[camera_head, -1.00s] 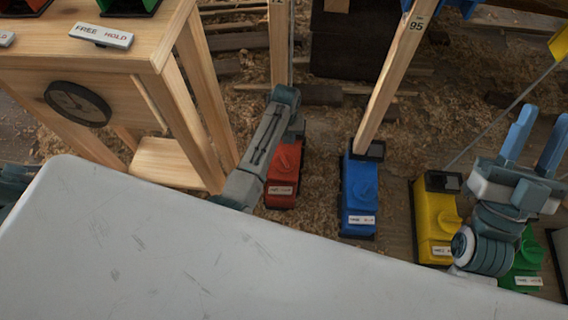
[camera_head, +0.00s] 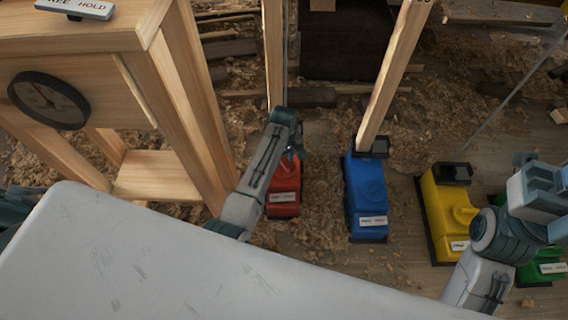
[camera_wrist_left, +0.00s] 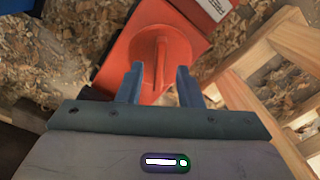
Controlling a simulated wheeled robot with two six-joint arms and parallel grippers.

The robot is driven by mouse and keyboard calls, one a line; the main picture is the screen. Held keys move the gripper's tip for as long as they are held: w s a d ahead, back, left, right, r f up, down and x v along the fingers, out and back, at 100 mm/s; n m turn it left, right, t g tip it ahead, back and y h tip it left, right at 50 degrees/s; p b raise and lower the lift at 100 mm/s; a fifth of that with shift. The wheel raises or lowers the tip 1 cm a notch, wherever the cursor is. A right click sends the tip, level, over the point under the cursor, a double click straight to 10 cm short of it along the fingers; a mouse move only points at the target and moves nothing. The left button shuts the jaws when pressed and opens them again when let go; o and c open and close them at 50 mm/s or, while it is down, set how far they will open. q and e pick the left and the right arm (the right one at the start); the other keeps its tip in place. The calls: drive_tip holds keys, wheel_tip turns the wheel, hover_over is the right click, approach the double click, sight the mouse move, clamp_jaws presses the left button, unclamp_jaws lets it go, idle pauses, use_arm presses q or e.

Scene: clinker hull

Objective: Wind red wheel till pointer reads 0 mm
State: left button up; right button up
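The red unit (camera_head: 284,190) stands on the shaving-strewn floor and carries a round red wheel with a raised grip bar (camera_wrist_left: 161,58), seen close in the left wrist view. My left gripper (camera_head: 292,152) is above the red unit, its fingers mostly hidden by its own arm in the head view. In the left wrist view the gripper (camera_wrist_left: 158,84) is open, its two fingers apart at the near end of the bar; contact cannot be told. A round black-rimmed dial (camera_head: 48,100) is on the wooden stand; its reading is too small to tell. My right gripper (camera_head: 540,185) is at the right edge.
A blue unit (camera_head: 366,190), a yellow unit (camera_head: 447,205) and a green unit (camera_head: 543,268) stand in a row to the right. Wooden posts rise behind the red and blue units. The wooden stand (camera_head: 150,60) is at left. A pale panel (camera_head: 150,260) fills the foreground.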

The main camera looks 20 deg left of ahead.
use_arm(q)
drive_tip(key=shift+f, duration=0.85)
